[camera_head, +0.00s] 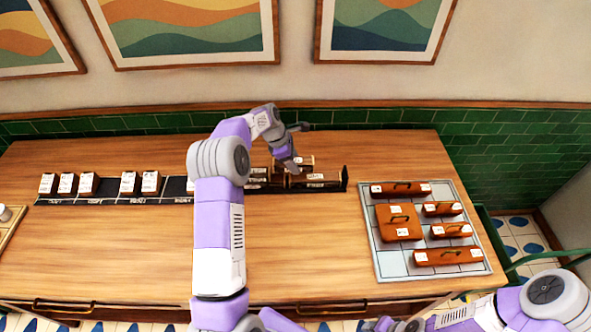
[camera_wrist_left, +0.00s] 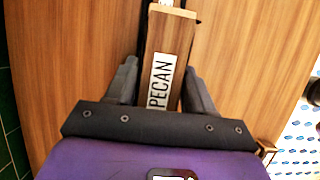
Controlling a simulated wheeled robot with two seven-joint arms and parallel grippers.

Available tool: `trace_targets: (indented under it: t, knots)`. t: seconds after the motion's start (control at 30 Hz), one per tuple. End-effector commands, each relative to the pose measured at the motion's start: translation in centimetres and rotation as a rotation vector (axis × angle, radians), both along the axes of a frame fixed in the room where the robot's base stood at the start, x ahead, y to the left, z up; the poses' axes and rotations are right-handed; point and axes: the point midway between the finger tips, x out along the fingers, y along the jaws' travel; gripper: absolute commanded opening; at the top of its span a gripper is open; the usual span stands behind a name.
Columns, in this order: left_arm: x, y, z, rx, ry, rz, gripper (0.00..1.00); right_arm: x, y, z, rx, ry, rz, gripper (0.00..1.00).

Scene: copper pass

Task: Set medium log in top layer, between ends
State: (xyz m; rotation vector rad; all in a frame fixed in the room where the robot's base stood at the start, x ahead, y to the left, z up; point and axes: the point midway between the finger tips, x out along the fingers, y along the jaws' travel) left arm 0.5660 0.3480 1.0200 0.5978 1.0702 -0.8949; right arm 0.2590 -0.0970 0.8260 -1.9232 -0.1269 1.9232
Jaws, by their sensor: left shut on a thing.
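My left gripper (camera_head: 293,168) is at the right part of the dark rack, shut on a brown wooden log (camera_wrist_left: 171,38). In the left wrist view a white label on this log reads PECAN, and the fingers stand on both sides of it. In the head view my gripper covers part of this log. Dark logs with white labels lie in the rack beside and below the gripper, one at the right end (camera_head: 318,183) and one to the left (camera_head: 257,178). Which is the medium log, I cannot tell from the labels. My right gripper (camera_head: 393,325) is cut off at the bottom edge.
The long black rack (camera_head: 110,200) holds several white-labelled blocks (camera_head: 88,183) at left. A pale tiled tray (camera_head: 375,262) at right carries several reddish-brown handled blocks (camera_head: 398,222). The front middle of the wooden table (camera_head: 300,255) is clear. Green tiled wall stands behind.

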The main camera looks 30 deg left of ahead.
Motion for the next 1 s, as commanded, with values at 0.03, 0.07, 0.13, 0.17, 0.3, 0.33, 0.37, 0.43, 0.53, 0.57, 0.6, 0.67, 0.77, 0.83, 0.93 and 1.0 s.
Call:
trace_targets:
  t: [0.03,0.07,0.13,0.17,0.3,0.33,0.37,0.43,0.53,0.57,0.6,0.67,0.77,0.83,0.93,1.0]
  knots:
    - [0.0,-0.1,-0.6,-0.001,0.0,-0.001,0.18,0.0,0.0,0.0,0.0,-0.001,0.0,0.43]
    - [0.1,-0.1,-0.9,-0.001,0.0,-0.002,0.18,0.0,0.0,0.0,0.0,-0.001,0.0,0.43]
    - [0.1,-0.1,-1.3,0.0,-0.002,-0.001,0.18,0.0,0.0,0.0,0.0,-0.001,0.0,0.43]
    - [0.1,0.0,-1.5,0.0,-0.002,-0.001,0.18,0.1,0.0,0.0,0.0,-0.001,0.0,0.43]
    - [0.0,0.0,-3.2,0.0,0.0,-0.001,0.18,0.1,0.0,-0.1,0.0,-0.002,-0.001,0.43]
    - [0.0,0.0,-3.7,0.0,0.0,-0.001,0.18,0.1,0.0,-0.1,0.0,-0.002,-0.001,0.43]
    - [0.0,0.0,-4.1,0.0,0.0,-0.001,0.18,0.1,0.0,-0.1,0.0,-0.002,-0.001,0.43]
    - [0.1,0.0,-4.8,0.0,-0.002,-0.001,0.18,0.1,0.0,-0.1,0.0,-0.002,-0.001,0.43]
    - [0.1,0.0,-4.9,0.001,-0.003,-0.001,0.18,0.1,0.0,-0.1,0.0,-0.002,-0.001,0.43]
    - [0.1,0.0,-4.9,0.001,-0.003,-0.001,0.18,0.1,0.0,-0.1,0.0,-0.002,-0.001,0.43]
    - [0.1,0.0,-4.9,0.001,-0.003,-0.001,0.18,0.1,0.0,-0.1,0.0,-0.002,-0.001,0.43]
    - [0.1,0.0,-4.9,0.001,-0.003,-0.001,0.18,0.1,0.0,-0.1,0.0,-0.002,-0.001,0.43]
    - [0.1,0.0,-5.1,0.001,-0.003,-0.001,0.18,0.1,0.0,-0.2,0.0,-0.002,-0.001,0.43]
    - [0.1,0.0,-5.3,0.0,-0.002,-0.001,0.56,0.1,0.0,-0.3,0.0,-0.002,-0.001,0.43]
    - [0.1,0.0,-5.2,0.0,-0.002,-0.001,0.72,0.1,0.0,-0.2,0.0,-0.002,-0.001,0.43]
    - [0.1,0.0,-5.2,0.0,-0.002,-0.001,0.79,0.1,0.0,-0.2,0.0,-0.002,-0.001,0.43]
